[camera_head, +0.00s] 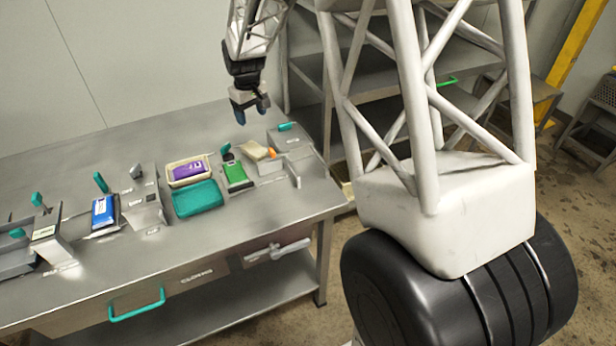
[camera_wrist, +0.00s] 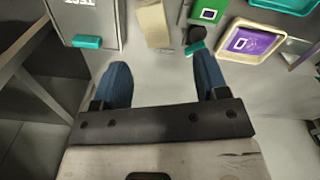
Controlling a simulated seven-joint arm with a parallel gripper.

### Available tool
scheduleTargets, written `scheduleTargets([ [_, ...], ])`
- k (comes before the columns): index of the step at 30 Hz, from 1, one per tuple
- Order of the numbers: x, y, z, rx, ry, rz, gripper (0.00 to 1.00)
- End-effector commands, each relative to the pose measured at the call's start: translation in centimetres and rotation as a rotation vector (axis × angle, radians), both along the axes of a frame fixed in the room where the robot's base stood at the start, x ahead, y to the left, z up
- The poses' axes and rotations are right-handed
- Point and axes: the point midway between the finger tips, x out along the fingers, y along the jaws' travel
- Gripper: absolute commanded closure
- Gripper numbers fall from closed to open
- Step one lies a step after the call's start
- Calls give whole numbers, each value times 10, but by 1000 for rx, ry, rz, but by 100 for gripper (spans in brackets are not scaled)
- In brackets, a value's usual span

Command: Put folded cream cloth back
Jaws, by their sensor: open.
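The folded cream cloth (camera_head: 254,150) appears as a small cream block near the right end of the steel bench. It also shows in the wrist view (camera_wrist: 153,24), at the top middle, beyond my fingertips. My gripper (camera_head: 251,108) hangs above the bench, behind and above the cloth. In the wrist view its two blue fingers (camera_wrist: 161,64) are spread apart, with only grey surface between them. The fingers are apart from the cloth. A small orange piece (camera_head: 272,154) sits at the cloth's right end; I cannot tell if they touch.
A green item (camera_head: 236,174), a cream tray (camera_head: 171,182) with a purple pack (camera_head: 187,171), and a teal tray (camera_head: 197,200) lie left of the cloth. A grey box with a teal tab (camera_wrist: 87,42) stands beside it. The bench front (camera_head: 245,224) is clear.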

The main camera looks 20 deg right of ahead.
Motion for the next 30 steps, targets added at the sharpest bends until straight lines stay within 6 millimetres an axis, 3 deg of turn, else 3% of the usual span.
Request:
scheduleTargets([
  [3, -29, 3, 27, -1, -17, -23, 33],
  [12, -103, 8, 79, 1, -55, -86, 33],
  [21, -182, 13, 116, 6, -89, -149, 33],
  [30, -262, 17, 139, 13, -125, -211, 33],
])
